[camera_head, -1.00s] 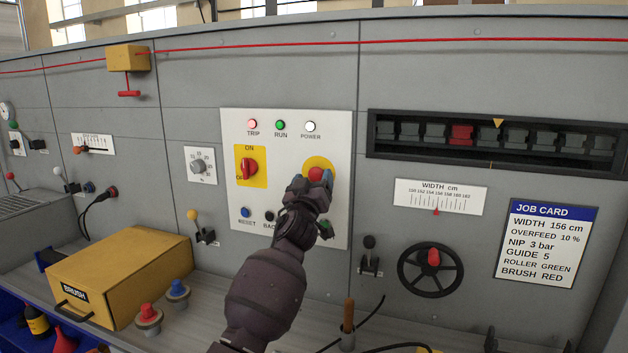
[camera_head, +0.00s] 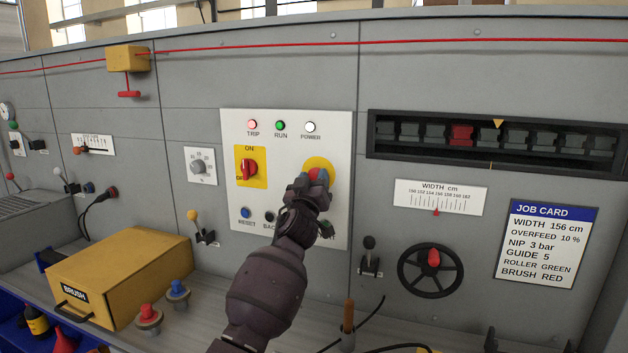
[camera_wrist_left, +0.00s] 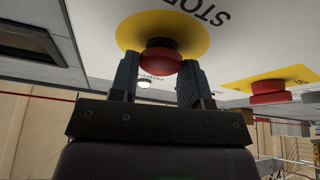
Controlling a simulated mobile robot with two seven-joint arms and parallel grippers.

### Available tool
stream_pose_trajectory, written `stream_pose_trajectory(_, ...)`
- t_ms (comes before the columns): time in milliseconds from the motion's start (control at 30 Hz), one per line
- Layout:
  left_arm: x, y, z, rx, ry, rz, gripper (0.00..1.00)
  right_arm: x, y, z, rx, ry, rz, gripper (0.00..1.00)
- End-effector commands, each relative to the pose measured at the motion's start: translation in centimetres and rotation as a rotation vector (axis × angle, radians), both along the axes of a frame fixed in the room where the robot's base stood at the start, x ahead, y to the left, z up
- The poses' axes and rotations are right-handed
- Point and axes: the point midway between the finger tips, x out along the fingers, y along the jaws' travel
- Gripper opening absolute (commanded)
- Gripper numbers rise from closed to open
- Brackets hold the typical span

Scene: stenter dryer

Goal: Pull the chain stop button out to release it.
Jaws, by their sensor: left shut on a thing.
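The chain stop button is a red mushroom head (camera_head: 318,174) on a round yellow plate (camera_head: 318,162), on the white control panel (camera_head: 285,225). In the head view my left gripper (camera_head: 316,180) covers its lower part. In the left wrist view the red button (camera_wrist_left: 160,61) sits between the two fingers of my left gripper (camera_wrist_left: 160,82), which are shut on it. The word STOP shows on the panel above the yellow plate (camera_wrist_left: 165,30). My right gripper is not in view.
A red rotary switch on a yellow plate (camera_head: 249,167) is left of the button. TRIP, RUN and POWER lamps (camera_head: 280,126) are above. A blue RESET button (camera_head: 246,212) is lower left. A handwheel (camera_head: 430,270) stands out at right.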

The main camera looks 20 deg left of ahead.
Motion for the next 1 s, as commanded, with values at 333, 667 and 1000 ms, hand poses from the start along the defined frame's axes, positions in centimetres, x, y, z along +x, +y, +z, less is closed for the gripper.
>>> stream_pose_trajectory(333, -2.8, 0.1, 0.1, -0.001, 0.000, 0.000, 0.01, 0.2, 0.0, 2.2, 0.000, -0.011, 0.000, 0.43)
stream_pose_trajectory(667, -2.8, 0.1, -0.3, 0.000, 0.003, -0.001, 0.47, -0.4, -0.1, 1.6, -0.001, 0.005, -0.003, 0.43)
stream_pose_trajectory(1000, -2.8, 0.1, -0.1, 0.000, 0.001, 0.000, 0.69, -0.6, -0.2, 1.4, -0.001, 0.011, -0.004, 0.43)
